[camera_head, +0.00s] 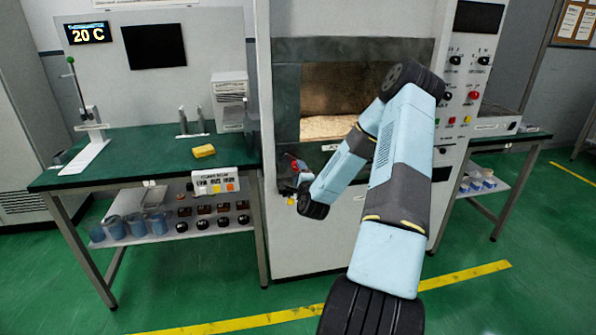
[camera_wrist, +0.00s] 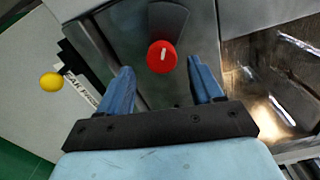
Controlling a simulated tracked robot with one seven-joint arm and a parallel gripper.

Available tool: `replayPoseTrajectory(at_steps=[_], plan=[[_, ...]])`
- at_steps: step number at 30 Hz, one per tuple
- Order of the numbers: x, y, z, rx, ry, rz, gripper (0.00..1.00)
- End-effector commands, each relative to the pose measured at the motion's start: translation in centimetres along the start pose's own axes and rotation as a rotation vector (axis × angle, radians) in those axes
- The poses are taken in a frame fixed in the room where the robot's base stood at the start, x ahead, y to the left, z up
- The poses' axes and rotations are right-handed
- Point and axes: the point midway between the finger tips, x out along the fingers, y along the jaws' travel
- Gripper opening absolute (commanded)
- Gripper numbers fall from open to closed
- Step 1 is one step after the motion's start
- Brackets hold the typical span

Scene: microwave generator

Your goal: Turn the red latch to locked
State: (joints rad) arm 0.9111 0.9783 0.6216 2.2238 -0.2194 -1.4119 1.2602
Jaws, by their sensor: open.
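The red latch (camera_wrist: 162,57) is a round red knob with a short white mark, set on a dark plate of the machine's front. In the wrist view the mark runs nearly upright in the picture. My gripper (camera_wrist: 160,72) is open, with one blue finger on each side of the knob and a gap to each. I cannot tell whether the fingertips reach as deep as the knob. In the head view my arm hides most of my gripper at the machine's front left.
The machine's chamber opening (camera_head: 330,100) is to the right of the latch, with a bright interior. A yellow round button (camera_wrist: 51,82) sits on the panel at left. A green bench (camera_head: 130,155) with a yellow sponge-like block (camera_head: 204,151) stands left of the machine.

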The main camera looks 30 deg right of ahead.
Motion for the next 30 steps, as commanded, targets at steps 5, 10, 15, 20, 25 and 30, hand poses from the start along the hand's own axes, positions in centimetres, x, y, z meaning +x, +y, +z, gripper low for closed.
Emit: replayPoseTrajectory(at_steps=[5,10,15,20,25,30], plan=[[-3.7,0.1,-0.1,0.000,0.002,0.003,0.66],[-6.8,0.1,-0.1,-0.001,0.002,0.004,0.66],[-8.9,0.1,-0.1,0.000,0.003,0.002,0.66],[-9.8,0.1,-0.1,0.000,0.003,0.003,0.66],[-9.9,0.1,-0.1,0.000,0.003,0.002,0.66],[-9.9,0.1,-0.1,0.000,0.003,0.002,0.66]])
